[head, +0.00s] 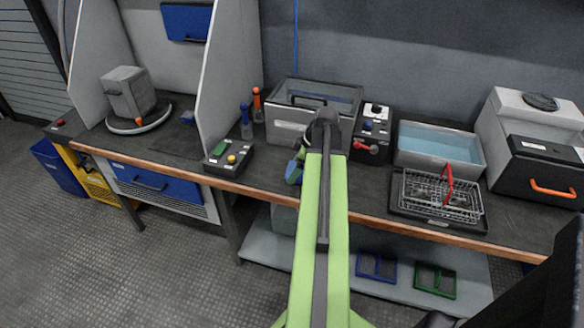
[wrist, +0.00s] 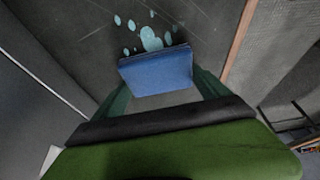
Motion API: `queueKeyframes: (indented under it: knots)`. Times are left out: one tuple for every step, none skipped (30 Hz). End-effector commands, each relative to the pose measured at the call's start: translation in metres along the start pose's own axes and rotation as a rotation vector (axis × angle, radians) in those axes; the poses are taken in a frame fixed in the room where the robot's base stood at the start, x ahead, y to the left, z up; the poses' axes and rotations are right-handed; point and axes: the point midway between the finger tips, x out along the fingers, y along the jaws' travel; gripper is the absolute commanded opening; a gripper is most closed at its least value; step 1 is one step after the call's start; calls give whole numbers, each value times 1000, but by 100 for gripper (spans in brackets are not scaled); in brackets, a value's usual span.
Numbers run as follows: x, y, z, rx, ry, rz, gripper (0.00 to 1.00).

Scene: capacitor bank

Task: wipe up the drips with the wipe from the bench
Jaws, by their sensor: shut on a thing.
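My gripper (wrist: 158,82) is shut on a folded blue wipe (wrist: 155,66) in the wrist view, with a green finger at each side of it. Light blue drips (wrist: 150,39) lie on the dark bench top just beyond the wipe, one large blot with several smaller spots around it. The wipe's far edge overlaps the near side of the large blot in the picture; I cannot tell whether it touches the surface. In the head view the wipe (head: 292,173) shows partly beside my arm at the bench's front edge, and the drips are not visible there.
The bench (head: 395,214) has a wooden front edge. A clear-lidded box (head: 291,124) and a control box with a red handle (head: 371,134) stand behind my arm. A wire basket (head: 440,197) and a water bath (head: 438,148) are right; a button box (head: 228,158) is left.

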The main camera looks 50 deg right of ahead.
Motion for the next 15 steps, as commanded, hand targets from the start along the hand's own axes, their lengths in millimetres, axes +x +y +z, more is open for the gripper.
queueKeyframes:
  knots:
    - [-2, -1, 7, 2, -3, 0, 48]
    - [-4, -1, 10, 2, -3, 0, 48]
    - [-5, -2, 14, 2, -3, 0, 48]
    - [-6, -2, 16, 2, -3, 0, 48]
    - [-7, -2, 18, 2, -4, -1, 48]
    - [-8, -2, 20, 2, -4, -1, 48]
    - [-8, -2, 20, 1, -4, -1, 48]
    - [-8, -2, 21, 1, -4, -1, 48]
    - [-8, -2, 21, 1, -4, -1, 48]
    - [-8, -2, 21, 1, -4, -1, 48]
    - [-8, -2, 21, 1, -4, -1, 48]
    - [-9, -2, 23, 1, -5, -1, 48]
    - [-10, -2, 24, 2, -5, -1, 48]
    - [-11, -3, 26, 2, -5, -1, 48]
    - [-12, -3, 29, 2, -5, 0, 48]
